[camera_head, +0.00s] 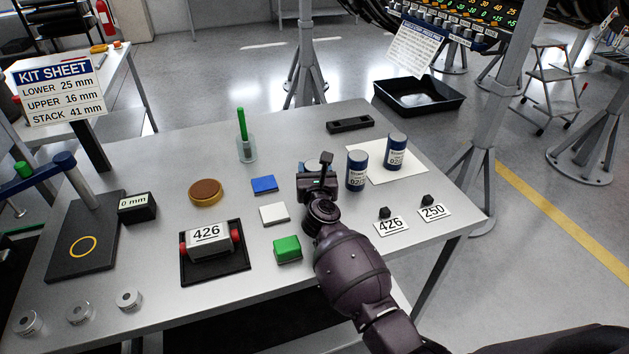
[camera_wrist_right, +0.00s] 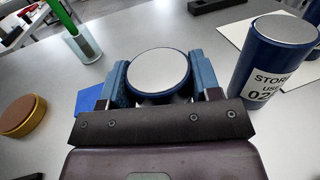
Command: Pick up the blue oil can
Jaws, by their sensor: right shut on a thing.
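My right gripper (camera_head: 318,178) is over the middle of the table. In the right wrist view, its fingers (camera_wrist_right: 160,88) are shut on a dark blue can with a silver lid (camera_wrist_right: 158,72). The held can is mostly hidden behind the gripper in the head view, so I cannot tell whether it touches the table. A blue can with a white label (camera_head: 357,172) stands upright just right of the gripper; it also shows in the wrist view (camera_wrist_right: 262,62). Another blue can (camera_head: 396,152) stands farther right on a white sheet. My left gripper is not in view.
A green block (camera_head: 287,249), white tile (camera_head: 274,213) and blue tile (camera_head: 264,184) lie left of the gripper. A clear cup (camera_head: 246,150) holds a green stick. Tags with black knobs (camera_head: 391,226) lie at the right. A black bar (camera_head: 350,124) lies at the back.

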